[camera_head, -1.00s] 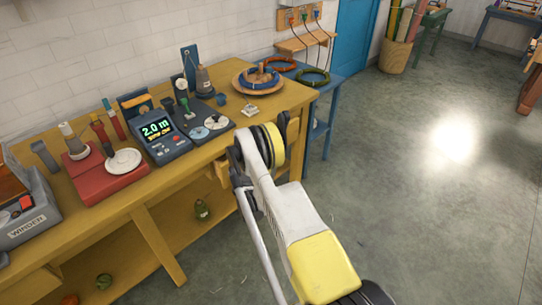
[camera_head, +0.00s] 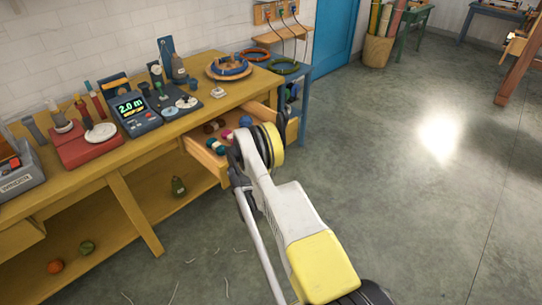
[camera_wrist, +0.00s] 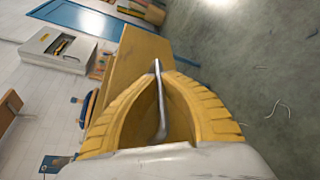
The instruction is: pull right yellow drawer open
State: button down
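The right yellow drawer (camera_head: 205,160) under the workbench top stands pulled out in the head view. Small brown, teal, purple and blue skeins lie in it. My arm hides the middle of its front. My gripper is at the drawer front, its fingertips hidden in the head view. In the wrist view its two yellow fingers (camera_wrist: 158,78) close in from both sides on the drawer's metal bar handle (camera_wrist: 159,110). The yellow drawer front shows behind the handle.
The yellow workbench (camera_head: 100,185) carries a red scale (camera_head: 85,145), a length meter (camera_head: 135,112) and a wooden plate with a blue coil (camera_head: 231,67). A blue side table (camera_head: 306,100) stands just right of the drawer. The grey floor to the right is clear.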

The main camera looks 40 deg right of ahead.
jog(key=shift+s+d, duration=0.1)
jog(key=shift+s, duration=0.1)
jog(key=c, duration=1.5)
grip_release()
notch_tip(320, 180, up, 10)
